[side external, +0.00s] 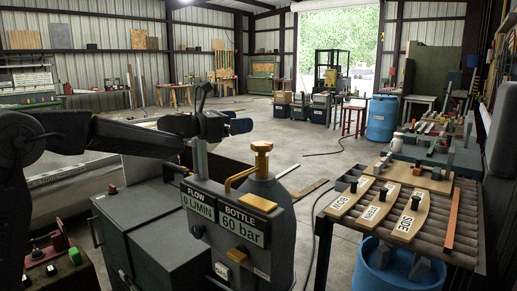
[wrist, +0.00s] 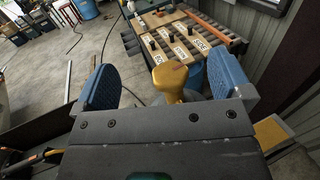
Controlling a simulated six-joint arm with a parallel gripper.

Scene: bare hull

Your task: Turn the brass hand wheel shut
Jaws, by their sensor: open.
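The brass hand wheel (side external: 262,147) sits on top of a grey bottle (side external: 268,190), with a brass pipe bending down beside it. Signs in front read "FLOW 0 L/MIN" (side external: 199,197) and "BOTTLE 60 bar" (side external: 245,222). My gripper (side external: 240,126) is up and to the left of the wheel in the side view, apart from it. In the wrist view my gripper's two blue fingers (wrist: 160,68) are spread wide and empty. The brass wheel (wrist: 169,78) shows in the gap between them, beyond the gripper body. The gripper body hides the lower part of the bottle.
A roller table (side external: 455,215) at the right holds boards marked "BOW", "STERN" and "SIDE" (side external: 410,213), with black knobs. Dark green boxes (side external: 150,235) stand left of the bottle. A blue drum (side external: 382,118) stands farther back. Floor behind the bottle is mostly clear.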

